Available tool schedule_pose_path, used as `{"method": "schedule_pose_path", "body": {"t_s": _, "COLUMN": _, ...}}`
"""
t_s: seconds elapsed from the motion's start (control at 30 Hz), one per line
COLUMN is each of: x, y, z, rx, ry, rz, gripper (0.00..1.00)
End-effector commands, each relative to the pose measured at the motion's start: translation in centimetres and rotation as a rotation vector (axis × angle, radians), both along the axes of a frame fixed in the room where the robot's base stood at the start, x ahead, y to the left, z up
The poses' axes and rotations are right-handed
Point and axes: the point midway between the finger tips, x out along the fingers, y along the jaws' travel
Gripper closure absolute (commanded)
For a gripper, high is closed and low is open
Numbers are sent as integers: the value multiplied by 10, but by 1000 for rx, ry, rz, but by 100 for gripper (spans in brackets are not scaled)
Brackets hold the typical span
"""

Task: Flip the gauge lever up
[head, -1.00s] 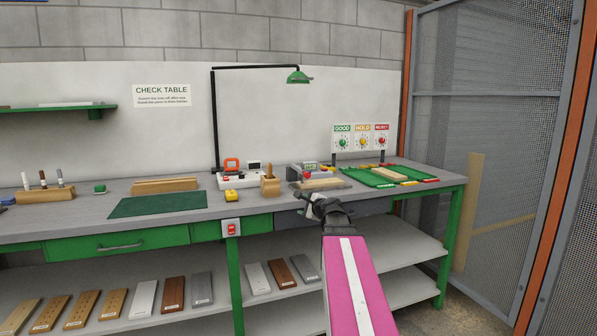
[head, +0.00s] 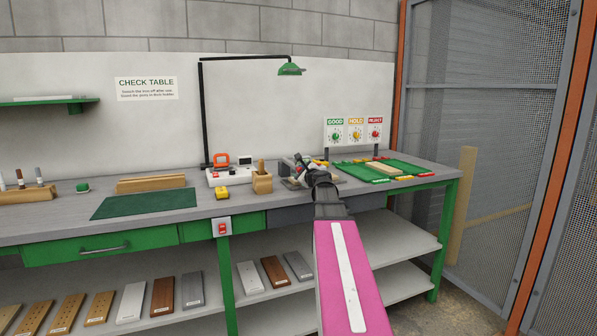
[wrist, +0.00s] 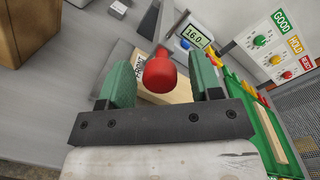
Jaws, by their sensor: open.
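The gauge lever's red knob (wrist: 160,74) is in the middle of the wrist view. My gripper (wrist: 163,66) is open, with one green finger on each side of the knob; I cannot tell whether either touches it. The gauge display (wrist: 195,36) reads 16.0, just beyond the knob.
A wooden block holder (head: 262,184) stands just left of the gauge. A green tray (head: 350,171) with a board in it is to the right, below the GOOD, HOLD and REJECT signs (head: 355,131). A lamp (head: 290,70) hangs above. The bench's front edge runs below my arm.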

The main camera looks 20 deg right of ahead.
Motion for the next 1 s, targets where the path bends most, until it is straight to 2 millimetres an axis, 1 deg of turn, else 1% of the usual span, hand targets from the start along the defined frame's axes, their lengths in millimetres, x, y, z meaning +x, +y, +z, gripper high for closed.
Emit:
{"method": "schedule_pose_path", "body": {"t_s": 0.03, "x": 11, "y": 0, "z": 0, "rx": 0, "ry": 1, "rz": 1, "gripper": 42}}
{"method": "schedule_pose_path", "body": {"t_s": 0.13, "x": 21, "y": 2, "z": 0, "rx": -1, "ry": 0, "rz": 0, "gripper": 42}}
{"method": "schedule_pose_path", "body": {"t_s": 0.23, "x": 25, "y": 3, "z": 0, "rx": -1, "ry": 0, "rz": 0, "gripper": 42}}
{"method": "schedule_pose_path", "body": {"t_s": 0.47, "x": 24, "y": 3, "z": 0, "rx": -1, "ry": 1, "rz": -1, "gripper": 42}}
{"method": "schedule_pose_path", "body": {"t_s": 0.57, "x": 24, "y": 3, "z": 0, "rx": -1, "ry": 0, "rz": 0, "gripper": 71}}
{"method": "schedule_pose_path", "body": {"t_s": 0.6, "x": 24, "y": 3, "z": 0, "rx": -1, "ry": 0, "rz": 0, "gripper": 84}}
{"method": "schedule_pose_path", "body": {"t_s": 0.63, "x": 24, "y": 3, "z": 0, "rx": -1, "ry": 0, "rz": 0, "gripper": 94}}
{"method": "schedule_pose_path", "body": {"t_s": 0.67, "x": 24, "y": 3, "z": 0, "rx": -1, "ry": 0, "rz": 0, "gripper": 100}}
{"method": "schedule_pose_path", "body": {"t_s": 1.0, "x": 24, "y": 3, "z": 4, "rx": -5, "ry": 19, "rz": 2, "gripper": 100}}
